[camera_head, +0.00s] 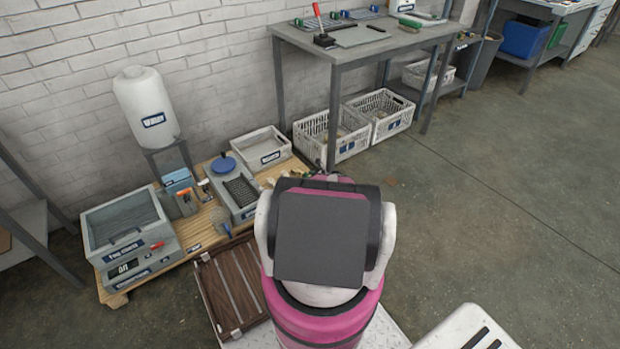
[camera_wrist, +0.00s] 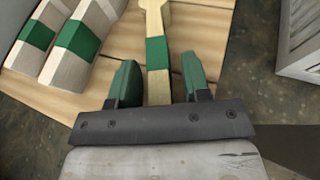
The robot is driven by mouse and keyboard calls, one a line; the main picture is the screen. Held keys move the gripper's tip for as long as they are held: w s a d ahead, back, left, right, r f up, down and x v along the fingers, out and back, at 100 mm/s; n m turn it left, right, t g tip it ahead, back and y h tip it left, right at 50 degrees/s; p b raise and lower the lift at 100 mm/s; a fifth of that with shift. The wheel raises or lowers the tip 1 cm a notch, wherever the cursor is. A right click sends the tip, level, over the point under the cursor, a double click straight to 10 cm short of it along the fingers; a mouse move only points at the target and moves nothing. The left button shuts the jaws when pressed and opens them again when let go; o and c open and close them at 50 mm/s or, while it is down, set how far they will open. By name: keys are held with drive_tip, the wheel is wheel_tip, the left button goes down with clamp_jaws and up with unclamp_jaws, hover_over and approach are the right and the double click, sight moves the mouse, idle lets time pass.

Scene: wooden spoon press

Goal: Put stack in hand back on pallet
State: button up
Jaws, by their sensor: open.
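A narrow pale wooden stack (camera_wrist: 156,50) with a green band lies on the light wooden slats of the pallet (camera_wrist: 112,58) in the wrist view. My gripper (camera_wrist: 160,84) is open, with its green-padded fingers on either side of the stack's near end. A gap shows between the stack and each finger. In the head view the pallet (camera_head: 116,299) stands on the floor by the brick wall. My arm hides the gripper and the stack there.
Two thicker green-banded wooden pieces (camera_wrist: 80,38) lie left of the stack. A grey bin (camera_wrist: 303,50) is at the right. A workbench (camera_head: 370,40) stands behind. The right floor is clear.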

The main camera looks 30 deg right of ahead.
drive_tip(key=shift+f, duration=0.45)
drive_tip(key=r+v, duration=0.1)
drive_tip(key=v, duration=1.1)
drive_tip(key=a+r+n+g, duration=0.3)
drive_tip(key=a+r+n, duration=0.3)
drive_tip(key=a, duration=0.4)
drive_tip(key=a+r+n+g+y, duration=0.15)
drive_tip(key=a+r+n, duration=0.25)
drive_tip(key=a+r, duration=0.4)
drive_tip(key=a+r+n+g, duration=0.4)
drive_tip(key=a+r+n, duration=0.15)
drive_tip(key=a, duration=0.55)
drive_tip(key=s+a+r+n+g+h, duration=0.2)
drive_tip(key=s+a+r+n+h, duration=0.2)
drive_tip(key=s+a+r+n, duration=0.3)
drive_tip(key=s+a+r+n+g+h, duration=0.1)
drive_tip(key=s+a+r+n+h, duration=0.2)
drive_tip(key=s+a+r+n, duration=0.5)
drive_tip(key=a+r, duration=0.5)
drive_tip(key=a, duration=0.1)
drive_tip(key=shift+a+r+g+h, duration=0.2)
drive_tip(key=shift+r+g+h, duration=0.15)
